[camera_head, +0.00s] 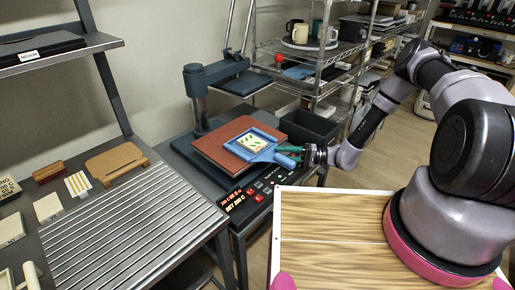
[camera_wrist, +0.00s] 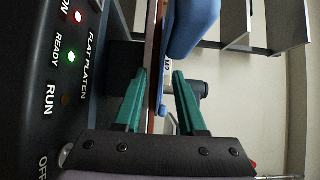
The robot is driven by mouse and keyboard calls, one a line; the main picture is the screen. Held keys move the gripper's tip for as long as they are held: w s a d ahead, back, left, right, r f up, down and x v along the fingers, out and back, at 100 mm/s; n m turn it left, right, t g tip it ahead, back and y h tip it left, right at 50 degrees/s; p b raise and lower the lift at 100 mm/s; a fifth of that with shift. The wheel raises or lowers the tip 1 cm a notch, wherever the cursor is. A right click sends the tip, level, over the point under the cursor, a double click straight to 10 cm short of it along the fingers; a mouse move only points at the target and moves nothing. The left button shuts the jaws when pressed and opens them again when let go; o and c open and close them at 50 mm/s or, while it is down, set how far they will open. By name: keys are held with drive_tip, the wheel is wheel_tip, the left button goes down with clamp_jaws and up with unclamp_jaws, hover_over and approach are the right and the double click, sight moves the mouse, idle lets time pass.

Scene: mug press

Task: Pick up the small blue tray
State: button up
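The small blue tray (camera_head: 273,153) lies on the reddish-brown board of the press, with a green, yellow and white patterned piece (camera_head: 251,143) on it. A blue tab of the tray points right, toward my gripper (camera_head: 292,154). In the wrist view, the teal fingers of my gripper (camera_wrist: 157,90) are spread apart, one on each side of a thin brown edge and some blue. A large blue part of the tray (camera_wrist: 190,28) shows at the top of that view. I see no clear contact between the fingers and the tray.
The press control panel (camera_head: 258,192) lies just below my gripper, with its lit buttons close in the wrist view (camera_wrist: 60,70). The press column (camera_head: 198,100) stands behind the board. A dark bin (camera_head: 308,127) and wire shelves are behind right. A ribbed metal table (camera_head: 130,225) is at left.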

sight(269, 153)
drive_tip(key=shift+a, duration=1.55)
clamp_jaws()
